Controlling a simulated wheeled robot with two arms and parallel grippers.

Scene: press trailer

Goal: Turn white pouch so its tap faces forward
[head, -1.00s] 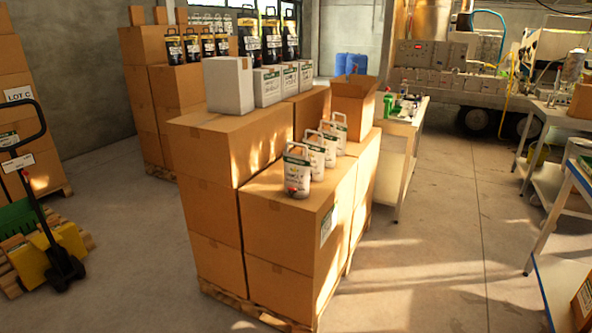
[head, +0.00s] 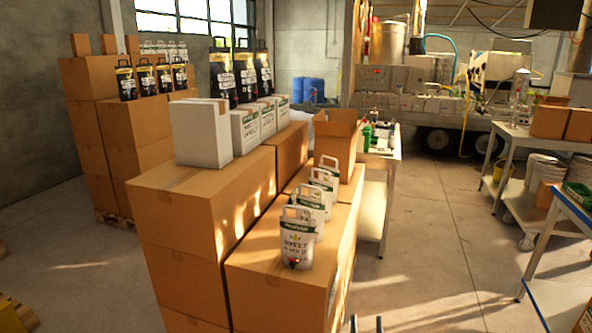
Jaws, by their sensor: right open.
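A row of white pouches with green labels and top handles stands upright on the lower cardboard boxes in the head view. The nearest white pouch (head: 297,240) shows its printed face, with a small dark red tap low on that face. Its neighbours (head: 313,205) stand behind it and are partly hidden by it, so their taps do not show. My right gripper (head: 366,324) shows only as two dark fingertips at the bottom edge, open and empty. It is apart from the pouches, below and to the right of the nearest one. My left gripper is not in view.
Taller box stacks (head: 205,195) with white cartons (head: 201,132) stand left of the pouches. An open cardboard box (head: 336,135) is behind them, beside a bench (head: 377,180) with bottles. The floor (head: 440,230) right of the stack is clear; tables stand further right.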

